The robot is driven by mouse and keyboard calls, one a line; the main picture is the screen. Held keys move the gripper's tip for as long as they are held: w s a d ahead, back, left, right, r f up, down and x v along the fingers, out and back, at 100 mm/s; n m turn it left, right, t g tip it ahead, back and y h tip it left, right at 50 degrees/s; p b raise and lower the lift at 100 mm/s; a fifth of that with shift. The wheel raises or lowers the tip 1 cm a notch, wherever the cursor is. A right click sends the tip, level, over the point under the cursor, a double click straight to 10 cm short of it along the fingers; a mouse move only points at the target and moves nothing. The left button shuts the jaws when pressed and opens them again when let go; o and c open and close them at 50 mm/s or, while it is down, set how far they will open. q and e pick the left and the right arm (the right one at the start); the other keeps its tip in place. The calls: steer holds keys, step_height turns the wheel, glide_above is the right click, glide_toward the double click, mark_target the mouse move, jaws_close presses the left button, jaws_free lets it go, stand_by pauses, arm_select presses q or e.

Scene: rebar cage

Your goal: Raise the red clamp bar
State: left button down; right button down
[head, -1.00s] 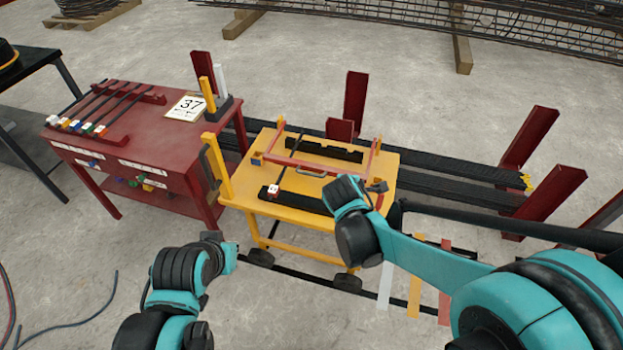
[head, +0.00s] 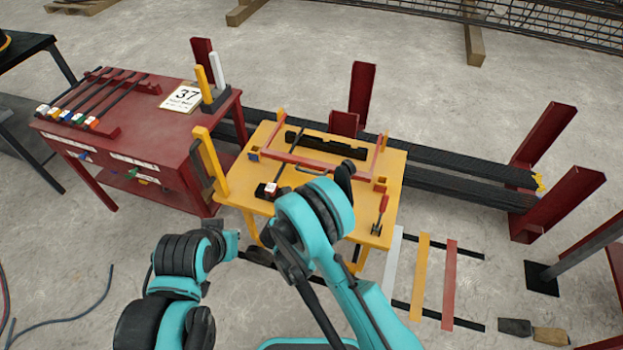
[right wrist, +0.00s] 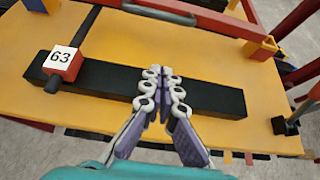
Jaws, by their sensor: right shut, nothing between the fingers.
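The red clamp bar (head: 290,163) lies low across the yellow cart top (head: 394,172), part of a red frame. Its silver handle shows in the right wrist view (right wrist: 160,12), where the red bar (right wrist: 215,17) crosses the top. My right gripper (right wrist: 163,72) is shut and empty over the black block (right wrist: 210,94), on the near side of the handle and apart from it. In the head view, my right arm hides part of the bar's near side and the block. My left gripper (head: 226,240) is low in front of the cart, its fingers unclear.
A dark rod with a red tag marked 63 (right wrist: 62,60) lies across the block. A red-handled lever (head: 382,212) stands at the cart's right front corner. A yellow post (head: 209,160) rises on the left. A red table (head: 150,130) with rods stands farther left.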

stand_by(0.3)
steer(key=shift+w+d+f, duration=0.1)
steer(key=shift+w, duration=0.1)
steer(key=shift+p+x, duration=0.85)
steer(key=shift+x, duration=0.2)
steer(key=b+x, duration=0.3)
steer(key=x, duration=0.4)
steer(key=shift+w+d+f, duration=0.1)
steer(key=shift+w+f, duration=0.05)
steer(key=shift+f, duration=0.1)
steer(key=r, duration=0.2)
steer(key=r+b, duration=0.1)
steer(key=shift+w+r, duration=0.15)
steer(key=shift+w, duration=0.15)
steer(key=shift+w+d+r, duration=0.1)
steer(key=shift+r, duration=0.35)
steer(key=shift+r, duration=0.15)
